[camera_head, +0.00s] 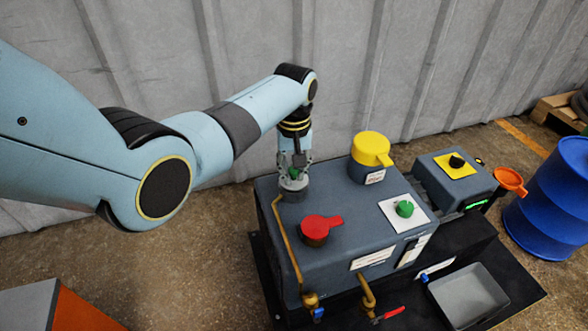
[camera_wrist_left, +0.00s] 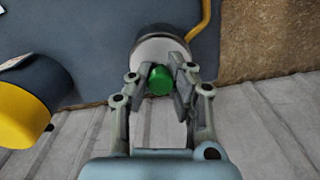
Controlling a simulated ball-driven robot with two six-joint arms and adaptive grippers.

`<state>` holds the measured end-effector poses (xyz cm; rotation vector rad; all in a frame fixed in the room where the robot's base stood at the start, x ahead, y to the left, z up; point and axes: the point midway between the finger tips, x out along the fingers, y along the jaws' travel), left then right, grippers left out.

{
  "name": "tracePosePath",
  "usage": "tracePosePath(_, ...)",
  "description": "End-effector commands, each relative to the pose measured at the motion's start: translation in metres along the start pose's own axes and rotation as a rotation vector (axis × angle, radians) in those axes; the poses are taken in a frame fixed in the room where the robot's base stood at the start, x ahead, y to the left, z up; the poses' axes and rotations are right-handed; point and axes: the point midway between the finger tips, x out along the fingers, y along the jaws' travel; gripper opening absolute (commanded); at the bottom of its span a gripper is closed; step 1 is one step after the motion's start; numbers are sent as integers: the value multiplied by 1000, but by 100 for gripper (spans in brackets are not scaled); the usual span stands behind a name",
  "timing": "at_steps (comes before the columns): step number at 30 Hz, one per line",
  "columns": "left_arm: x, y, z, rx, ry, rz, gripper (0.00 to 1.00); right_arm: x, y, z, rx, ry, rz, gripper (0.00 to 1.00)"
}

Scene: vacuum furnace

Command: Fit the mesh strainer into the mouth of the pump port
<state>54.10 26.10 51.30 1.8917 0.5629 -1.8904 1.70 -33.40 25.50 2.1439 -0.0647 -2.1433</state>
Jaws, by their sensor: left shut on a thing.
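My left gripper (camera_head: 294,168) points down over the far left corner of the grey pump housing. It is shut on a green knob, which seems to be the handle of the mesh strainer (camera_wrist_left: 160,80); the green also shows between the fingers in the head view (camera_head: 293,174). Directly below is the round grey pump port (camera_head: 292,188), whose pale round top shows behind the knob in the wrist view (camera_wrist_left: 160,50). The mesh itself is not clearly visible, and I cannot tell how deep it sits in the mouth. My right gripper is not in view.
A yellow-capped cylinder (camera_head: 371,150) stands to the right on the housing (camera_head: 345,235). A red-handled cap (camera_head: 318,229) and a green knob on a white plate (camera_head: 404,209) are nearer. A brass pipe (camera_head: 286,245) runs along the left edge. A grey tray (camera_head: 468,296) sits front right.

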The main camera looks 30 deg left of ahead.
Motion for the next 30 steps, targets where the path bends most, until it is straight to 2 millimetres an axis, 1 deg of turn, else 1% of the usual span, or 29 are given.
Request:
tracePosePath(8,1,0,0,0,0,0,0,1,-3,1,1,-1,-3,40)
tracePosePath(16,3,0,0,0,0,0,0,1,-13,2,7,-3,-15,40)
tracePosePath(23,6,0,0,0,0,0,0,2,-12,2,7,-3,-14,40)
tracePosePath(24,6,0,0,0,0,0,20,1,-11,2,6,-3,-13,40)
tracePosePath(29,6,0,0,0,0,0,41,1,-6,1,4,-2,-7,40)
tracePosePath(30,6,0,0,0,0,0,42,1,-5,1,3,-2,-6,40)
